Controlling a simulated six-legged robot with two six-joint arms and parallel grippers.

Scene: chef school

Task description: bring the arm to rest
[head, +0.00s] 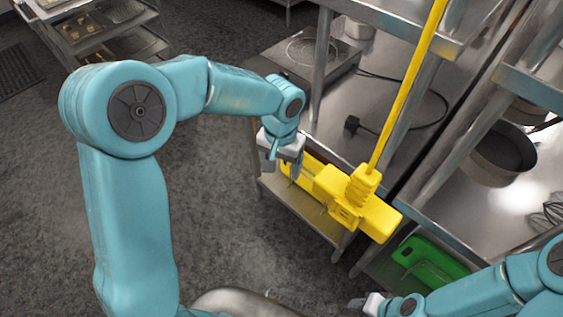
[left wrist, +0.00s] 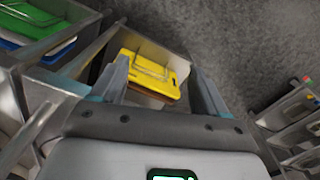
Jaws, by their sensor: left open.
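My left arm (head: 130,220) comes in from the left, bends at the elbow and reaches toward the steel shelving. Its gripper (head: 282,160) points down beside a yellow mop-like tool. In the left wrist view the two fingers of my left gripper (left wrist: 162,82) stand wide apart. A yellow board-like item (left wrist: 155,70) shows between them, lower down and apart from them. I see nothing held. My right arm (head: 480,292) comes in at the lower right. Its gripper (head: 362,304) is small and partly cut off by the bottom edge, so its jaws are unclear.
The yellow tool's long handle (head: 408,85) rises beside the steel counter (head: 400,110). A hot plate (head: 310,60) with a cable and a dark pan (head: 498,153) are on the counters. A green board (head: 430,258) lies below. The grey floor at left is open.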

